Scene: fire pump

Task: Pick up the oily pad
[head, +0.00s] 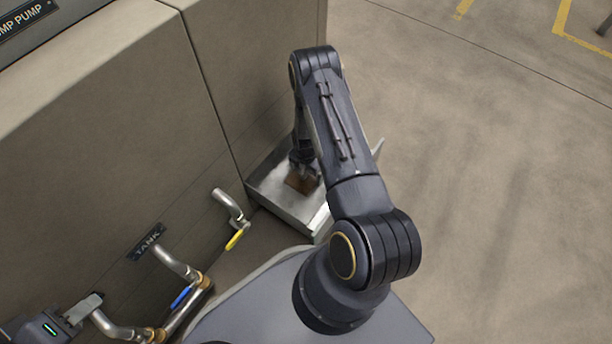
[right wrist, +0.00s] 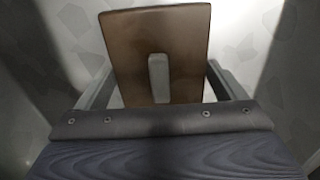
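The oily pad (head: 300,184) is a brown square piece in the light grey tray (head: 298,209) on the floor by the cabinet. In the right wrist view the pad (right wrist: 135,50) shows a pale upright grip or slot in its middle. My right gripper (head: 304,160) reaches down into the tray at the pad.
The beige cabinet (head: 110,130) stands close on the left of the tray. Pipes with a yellow handle (head: 236,239) and a blue handle (head: 181,297) stick out below it. Open concrete floor (head: 490,170) lies to the right.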

